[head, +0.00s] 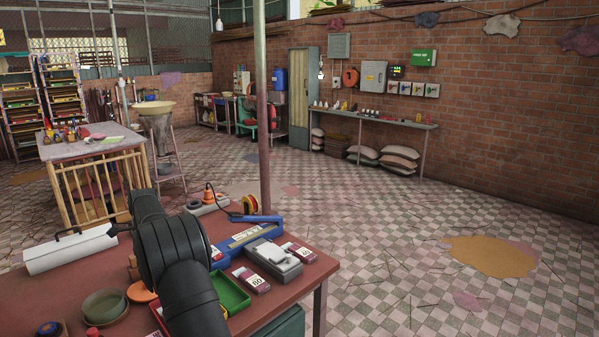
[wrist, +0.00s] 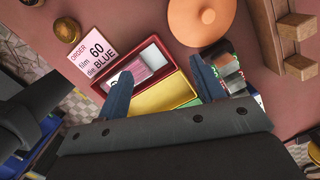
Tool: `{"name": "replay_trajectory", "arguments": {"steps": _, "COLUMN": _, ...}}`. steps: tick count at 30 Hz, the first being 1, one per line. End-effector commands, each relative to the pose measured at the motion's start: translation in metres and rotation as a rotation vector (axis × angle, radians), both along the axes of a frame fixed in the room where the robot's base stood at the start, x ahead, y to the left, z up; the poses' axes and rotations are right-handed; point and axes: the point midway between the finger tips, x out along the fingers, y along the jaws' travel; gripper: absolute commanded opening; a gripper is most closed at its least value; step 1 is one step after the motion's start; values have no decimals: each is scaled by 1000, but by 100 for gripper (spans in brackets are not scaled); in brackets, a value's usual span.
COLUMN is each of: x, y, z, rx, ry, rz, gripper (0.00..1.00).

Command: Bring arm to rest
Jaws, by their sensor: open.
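My black arm (head: 175,250) reaches over the red-brown table (head: 75,290) in the head view, and it hides my gripper there. In the wrist view my gripper (wrist: 159,67) is open, with two dark blue fingers apart and nothing seen between them but the tray below. That tray (wrist: 177,72) has a red rim and coloured compartments, one of them yellow. A pink order card (wrist: 93,55) reading 60 and BLUE lies left of the tray. I cannot tell how high the fingers are above it.
A terracotta disc (wrist: 200,20) and a wooden block (wrist: 298,26) lie close by. A pole (head: 262,120) stands behind the table.

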Motion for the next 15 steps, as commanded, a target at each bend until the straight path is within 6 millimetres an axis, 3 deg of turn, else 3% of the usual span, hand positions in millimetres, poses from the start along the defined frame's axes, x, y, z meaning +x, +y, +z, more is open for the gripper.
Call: {"name": "replay_trajectory", "arguments": {"steps": 15, "x": 35, "y": -97, "z": -20, "rx": 0, "ry": 0, "rz": 256, "gripper": 62}}
